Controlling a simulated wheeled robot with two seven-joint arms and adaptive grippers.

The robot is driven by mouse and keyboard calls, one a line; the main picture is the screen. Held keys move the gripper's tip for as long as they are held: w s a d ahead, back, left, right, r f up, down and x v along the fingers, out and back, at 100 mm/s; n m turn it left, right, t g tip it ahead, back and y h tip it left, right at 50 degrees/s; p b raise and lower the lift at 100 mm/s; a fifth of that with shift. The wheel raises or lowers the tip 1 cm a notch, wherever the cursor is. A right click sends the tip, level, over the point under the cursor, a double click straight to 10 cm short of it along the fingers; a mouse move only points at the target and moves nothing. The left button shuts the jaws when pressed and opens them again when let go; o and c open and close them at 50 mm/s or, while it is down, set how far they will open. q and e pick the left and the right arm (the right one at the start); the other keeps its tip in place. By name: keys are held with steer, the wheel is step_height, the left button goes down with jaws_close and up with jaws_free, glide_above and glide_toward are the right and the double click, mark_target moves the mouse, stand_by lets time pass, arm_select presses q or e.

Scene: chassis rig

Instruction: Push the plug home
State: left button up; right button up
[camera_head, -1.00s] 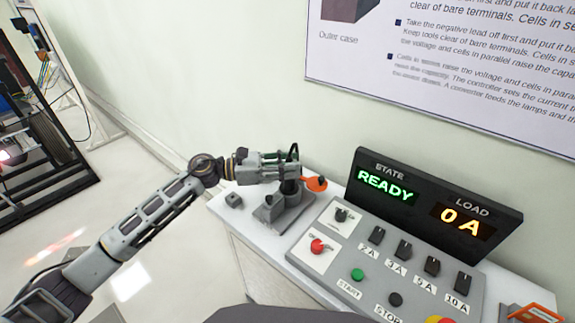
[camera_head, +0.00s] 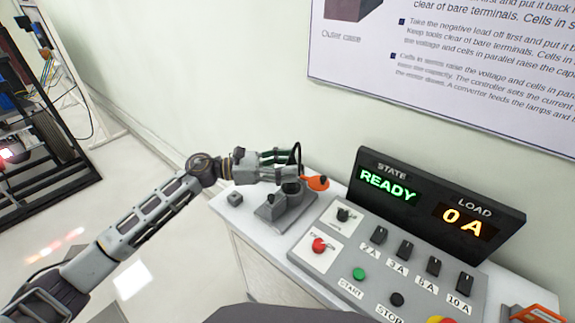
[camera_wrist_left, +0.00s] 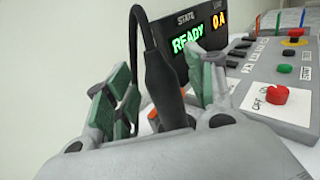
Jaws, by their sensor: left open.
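The plug (camera_wrist_left: 160,75) is a black tapered body with a black cable looping from its top. It stands between the two green-padded fingers of my open left gripper (camera_wrist_left: 165,68) in the wrist view, with a gap visible on its left side; contact on the right is unclear. In the head view, my left gripper (camera_head: 286,167) is above a grey stand (camera_head: 283,208) on the bench. An orange part (camera_head: 316,183) sticks out to the right beside the fingers. The plug's lower end and any socket are hidden. My right gripper is out of view.
A sloped control panel (camera_head: 345,290) with switches and buttons stands right of the stand. Its display (camera_head: 435,205) reads READY and 0 A. The wall is close behind.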

arm_select(q)
steer(key=s+a, duration=0.1)
steer(key=a, duration=0.6)
steer(key=shift+s+a+f, duration=0.15)
steer(key=shift+s+f, duration=0.05)
steer(key=shift+s, duration=0.05)
stand_by(0.8)
steer(key=shift+w+d, duration=0.3)
steer(key=shift+d, duration=1.05)
steer(key=shift+w+d, duration=0.25)
steer(key=shift+d, duration=1.1)
steer(key=shift+w+d, duration=0.3)
steer(key=shift+d, duration=1.05)
steer(key=shift+s+r, duration=0.1)
steer(key=shift+r, duration=0.1)
